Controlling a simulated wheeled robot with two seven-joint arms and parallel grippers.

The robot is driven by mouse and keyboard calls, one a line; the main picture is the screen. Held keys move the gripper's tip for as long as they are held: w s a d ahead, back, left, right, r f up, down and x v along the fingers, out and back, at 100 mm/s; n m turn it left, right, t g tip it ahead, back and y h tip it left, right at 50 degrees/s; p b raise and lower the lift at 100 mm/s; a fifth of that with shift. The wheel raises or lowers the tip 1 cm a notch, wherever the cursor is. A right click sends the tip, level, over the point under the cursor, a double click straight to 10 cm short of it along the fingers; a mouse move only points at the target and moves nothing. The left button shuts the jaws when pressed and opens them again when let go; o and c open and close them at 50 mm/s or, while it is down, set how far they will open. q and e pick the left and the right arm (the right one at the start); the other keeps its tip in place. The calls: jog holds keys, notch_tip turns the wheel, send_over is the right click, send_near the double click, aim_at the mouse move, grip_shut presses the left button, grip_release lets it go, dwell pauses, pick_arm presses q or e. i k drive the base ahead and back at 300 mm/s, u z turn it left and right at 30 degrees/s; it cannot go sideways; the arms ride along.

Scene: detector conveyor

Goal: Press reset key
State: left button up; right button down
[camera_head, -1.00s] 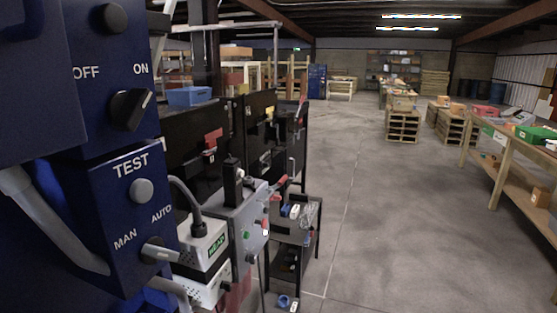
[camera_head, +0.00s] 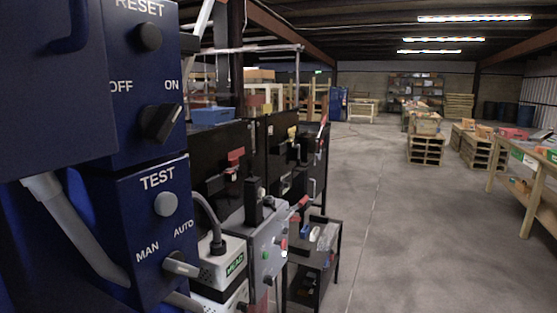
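The reset key (camera_head: 148,37) is a round black button on the dark blue panel (camera_head: 125,75) at the upper left, right under the word RESET. Below it on the same panel is a black OFF/ON knob (camera_head: 160,123). A lower blue box carries a grey TEST button (camera_head: 166,203) and a MAN/AUTO key switch (camera_head: 180,265). Neither of my grippers shows in the head view.
A grey control box (camera_head: 268,240) and a white box labelled HEAD (camera_head: 222,262) stand right of the panel. Black carts and a blue bin (camera_head: 212,116) are behind. A wooden table (camera_head: 530,195) is at the right. The floor between is clear.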

aim_at(147, 36)
jog(key=u, duration=3.5)
jog(key=k, duration=1.6)
jog(key=z, duration=2.2)
